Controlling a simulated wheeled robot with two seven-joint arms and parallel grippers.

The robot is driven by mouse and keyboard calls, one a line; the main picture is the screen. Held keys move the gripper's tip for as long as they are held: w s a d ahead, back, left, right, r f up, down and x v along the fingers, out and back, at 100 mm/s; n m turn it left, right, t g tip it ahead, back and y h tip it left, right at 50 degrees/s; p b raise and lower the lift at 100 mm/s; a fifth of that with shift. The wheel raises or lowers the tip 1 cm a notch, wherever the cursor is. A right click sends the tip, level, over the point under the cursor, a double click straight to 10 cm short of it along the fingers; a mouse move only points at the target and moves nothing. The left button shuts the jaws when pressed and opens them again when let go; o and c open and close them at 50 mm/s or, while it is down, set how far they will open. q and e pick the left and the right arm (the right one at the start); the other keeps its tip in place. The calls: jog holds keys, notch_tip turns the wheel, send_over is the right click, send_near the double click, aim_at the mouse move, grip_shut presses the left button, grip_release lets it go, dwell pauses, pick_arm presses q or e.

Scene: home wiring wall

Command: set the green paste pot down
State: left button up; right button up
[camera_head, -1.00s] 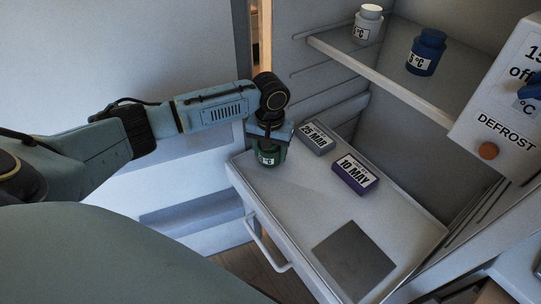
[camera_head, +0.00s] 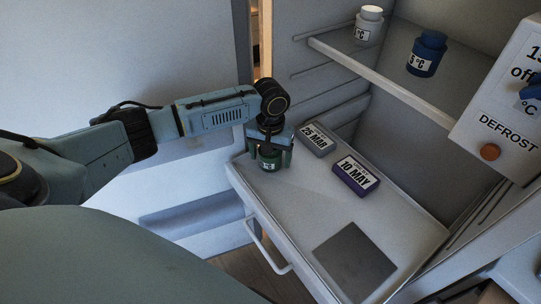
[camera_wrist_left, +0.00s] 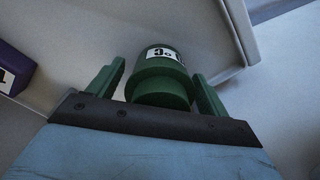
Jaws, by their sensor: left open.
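The green paste pot (camera_head: 268,166) stands upright on the white drawer top (camera_head: 290,205), near its back left corner. It has a white label with black print. In the left wrist view the pot (camera_wrist_left: 162,78) sits between the two green fingers, with a gap on each side. My left gripper (camera_head: 270,158) is open around the pot, pointing down from above. The same gripper (camera_wrist_left: 158,85) shows in the left wrist view. My right gripper is not in view.
A grey box marked 25 MAR (camera_head: 317,140) and a purple box marked 10 MAY (camera_head: 356,176) lie right of the pot. A dark grey square (camera_head: 354,262) is at the front. A white jar (camera_head: 368,26) and blue jar (camera_head: 427,54) stand on the shelf above.

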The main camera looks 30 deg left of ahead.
pick_arm(q)
notch_tip(320, 180, up, 11)
jog(key=shift+f+p, duration=0.1)
jog(key=shift+p, duration=1.15)
jog(key=shift+r, duration=0.55)
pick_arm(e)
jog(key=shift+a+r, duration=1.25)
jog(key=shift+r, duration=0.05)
